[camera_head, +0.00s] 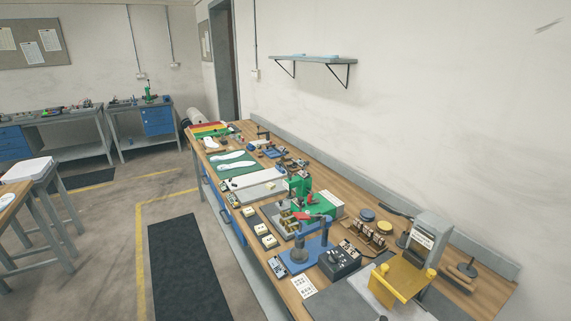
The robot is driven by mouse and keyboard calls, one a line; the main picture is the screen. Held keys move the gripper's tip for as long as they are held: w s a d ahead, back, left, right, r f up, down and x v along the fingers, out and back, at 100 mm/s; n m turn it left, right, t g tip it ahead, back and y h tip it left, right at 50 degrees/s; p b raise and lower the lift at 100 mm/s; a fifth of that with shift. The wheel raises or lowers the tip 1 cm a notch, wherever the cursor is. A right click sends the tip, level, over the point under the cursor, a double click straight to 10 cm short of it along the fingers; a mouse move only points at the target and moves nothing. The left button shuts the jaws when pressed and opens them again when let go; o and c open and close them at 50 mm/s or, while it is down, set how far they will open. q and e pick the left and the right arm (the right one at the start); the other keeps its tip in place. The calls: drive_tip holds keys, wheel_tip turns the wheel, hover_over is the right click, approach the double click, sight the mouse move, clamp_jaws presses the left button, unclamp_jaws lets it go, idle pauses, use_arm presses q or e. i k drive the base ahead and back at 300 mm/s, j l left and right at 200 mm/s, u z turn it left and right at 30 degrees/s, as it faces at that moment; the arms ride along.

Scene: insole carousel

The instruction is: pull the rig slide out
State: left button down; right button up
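A yellow and grey rig (400,284) stands on the near right part of the long wooden workbench (463,290). It has a yellow front part and a tall grey housing (427,236) with a white label. Which part is the rig slide, and how far out it sits, I cannot tell at this size. Neither of my grippers shows in the head view.
A blue press (300,262), a black box (340,262) and a green press (300,188) stand farther along the bench. White insoles (236,165) lie on a green mat. A wall shelf (312,59) hangs above. The floor beside the black mat (187,270) is clear.

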sight(284, 205)
drive_tip(key=i+j+z, duration=0.1)
drive_tip(key=i+j, duration=0.2)
drive_tip(key=i+j+z, duration=0.15)
drive_tip(key=j, duration=0.4)
drive_tip(key=i+j+z, duration=0.1)
drive_tip(key=i+j, duration=0.25)
drive_tip(key=j, duration=0.15)
drive_tip(key=i+j+z, duration=0.15)
drive_tip(key=j, duration=0.35)
drive_tip(key=i+j+z, duration=0.1)
drive_tip(key=i+j, duration=0.2)
drive_tip(key=j, duration=0.2)
drive_tip(key=i+j+z, duration=0.1)
drive_tip(key=j, duration=0.45)
drive_tip(key=i+j+z, duration=0.15)
drive_tip(key=j, duration=0.4)
drive_tip(key=i+j+z, duration=0.1)
drive_tip(key=j, duration=0.5)
drive_tip(key=i, duration=0.1)
